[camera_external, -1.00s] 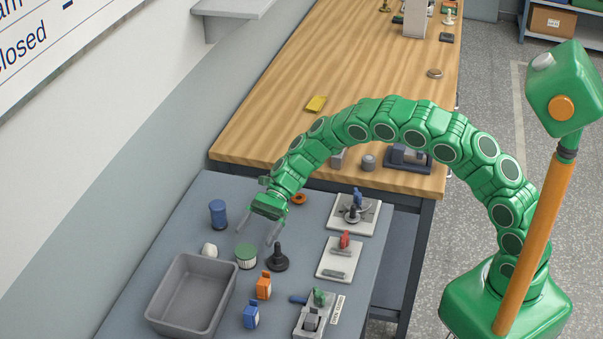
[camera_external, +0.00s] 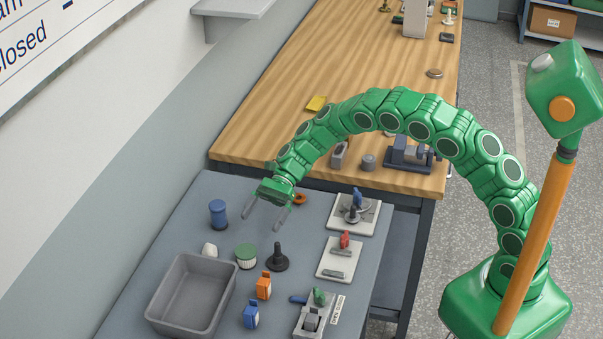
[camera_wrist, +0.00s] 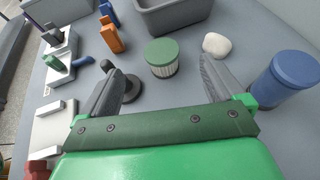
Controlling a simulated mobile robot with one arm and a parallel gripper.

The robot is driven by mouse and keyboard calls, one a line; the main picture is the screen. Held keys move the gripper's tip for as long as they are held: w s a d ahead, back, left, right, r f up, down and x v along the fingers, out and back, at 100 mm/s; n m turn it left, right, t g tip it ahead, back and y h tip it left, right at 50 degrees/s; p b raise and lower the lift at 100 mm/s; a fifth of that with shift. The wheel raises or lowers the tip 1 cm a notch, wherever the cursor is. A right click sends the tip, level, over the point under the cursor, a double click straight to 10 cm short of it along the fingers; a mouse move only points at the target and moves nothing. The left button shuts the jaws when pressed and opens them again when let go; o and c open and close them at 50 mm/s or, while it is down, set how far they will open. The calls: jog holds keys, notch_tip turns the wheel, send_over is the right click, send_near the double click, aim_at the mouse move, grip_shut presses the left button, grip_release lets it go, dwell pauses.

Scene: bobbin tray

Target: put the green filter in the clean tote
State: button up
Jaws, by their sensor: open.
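The green filter (camera_external: 246,256), a short white pleated cylinder with a green cap, stands upright on the grey table beside the tote. In the wrist view the green filter (camera_wrist: 162,57) is ahead of my fingers, between them in the picture. The grey tote (camera_external: 192,296) stands to its lower left in the external view; its inside looks empty. Part of the tote (camera_wrist: 178,20) shows at the top of the wrist view. My gripper (camera_external: 262,219) is open and empty, above the table and apart from the filter. In the wrist view my gripper (camera_wrist: 165,88) has its fingers wide apart.
Close to the filter stand a black knobbed piece (camera_external: 278,258), a white lump (camera_external: 209,250) and a blue cylinder (camera_external: 218,213). Orange (camera_external: 264,286) and blue (camera_external: 251,316) blocks stand right of the tote. Fixtures on plates line the table's right side.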

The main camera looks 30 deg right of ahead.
notch_tip(320, 180, up, 12)
jog(key=n+t+h, duration=0.9)
jog(key=n+t, duration=0.2)
jog(key=n, duration=0.8)
send_over(247, 251)
jog(key=s+d, duration=0.2)
jog(key=f, duration=1)
jog(key=shift+w+a+f, duration=0.1)
jog(key=shift+a+f, duration=0.1)
jog(key=shift+f, duration=0.05)
jog(key=shift+s+x, duration=0.15)
jog(key=shift+x, duration=1.9)
jog(key=shift+s+x, duration=0.1)
jog(key=shift+x, duration=1.9)
jog(key=shift+a, duration=0.1)
jog(key=shift+c, duration=0.3)
jog(key=c, duration=1.1)
jog(key=shift+c, duration=0.2)
